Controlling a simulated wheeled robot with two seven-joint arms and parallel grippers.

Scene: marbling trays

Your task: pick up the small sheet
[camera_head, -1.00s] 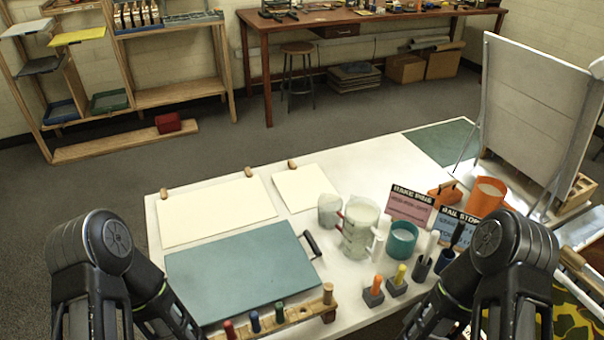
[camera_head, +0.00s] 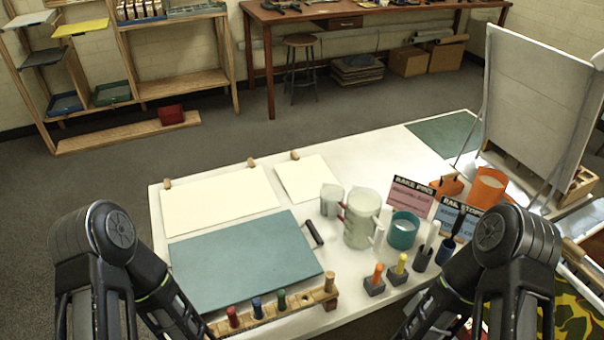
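The small sheet (camera_head: 308,181) is a cream, nearly square sheet lying flat on the white table, with a wooden peg (camera_head: 295,155) at its far edge. A larger cream sheet (camera_head: 221,201) lies to its left with wooden pegs at its far edge. Both of my arms come in at the lower corners, well in front of the small sheet. Their grippers are below the picture's bottom edge or hidden, so I cannot see the fingers.
A wooden rack (camera_head: 262,315) holds coloured tools at the front.

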